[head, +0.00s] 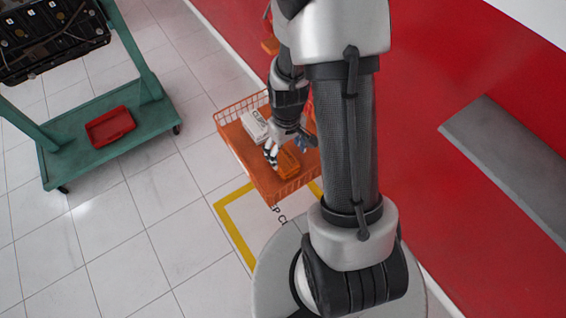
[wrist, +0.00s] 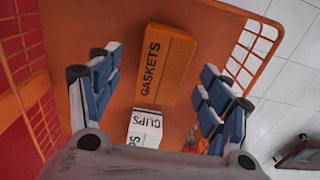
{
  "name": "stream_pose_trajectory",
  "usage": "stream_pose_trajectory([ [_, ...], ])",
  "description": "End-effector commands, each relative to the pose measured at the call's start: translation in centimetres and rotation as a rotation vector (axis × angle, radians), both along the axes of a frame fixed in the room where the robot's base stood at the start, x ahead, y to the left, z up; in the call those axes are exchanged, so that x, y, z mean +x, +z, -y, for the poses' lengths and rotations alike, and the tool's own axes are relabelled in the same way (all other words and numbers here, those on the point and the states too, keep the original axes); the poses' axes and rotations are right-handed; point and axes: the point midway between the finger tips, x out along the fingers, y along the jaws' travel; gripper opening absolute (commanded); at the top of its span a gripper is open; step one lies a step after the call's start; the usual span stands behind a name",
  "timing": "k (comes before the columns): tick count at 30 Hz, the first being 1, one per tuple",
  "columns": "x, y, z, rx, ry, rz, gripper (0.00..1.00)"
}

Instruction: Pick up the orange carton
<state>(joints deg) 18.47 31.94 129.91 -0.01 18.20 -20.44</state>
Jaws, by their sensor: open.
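The orange carton, marked GASKETS, (wrist: 167,65) lies on the orange floor of a wire-sided tray. It also shows in the head view (head: 288,164), partly behind my gripper. My gripper (head: 287,150) is over the tray, beside and above the orange carton. In the wrist view, my gripper (wrist: 161,78) is open, with its blue-padded fingers spread to left and right and the carton ahead between and beyond them. Nothing is between the pads. I cannot tell the exact height of the fingers above the carton.
A white carton marked CLIPS (wrist: 146,128) lies close to the orange one, partly hidden by my gripper. The orange tray (head: 238,141) has raised wire sides and stands by a red wall (head: 440,190). A green stand (head: 90,165) holds a red tray (head: 110,126) at left. Tiled floor lies between.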

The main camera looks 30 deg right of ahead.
Motion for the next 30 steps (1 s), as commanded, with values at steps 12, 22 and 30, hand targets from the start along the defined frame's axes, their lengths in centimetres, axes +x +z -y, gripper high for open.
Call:
stream_pose_trajectory([
  [12,0.8,-4.2,-0.6,0.001,0.001,-0.002,0.72],
  [22,0.9,-5.5,-0.5,0.000,0.000,0.001,0.72],
  [30,0.8,-5.5,-0.5,0.000,0.000,0.001,0.55],
])
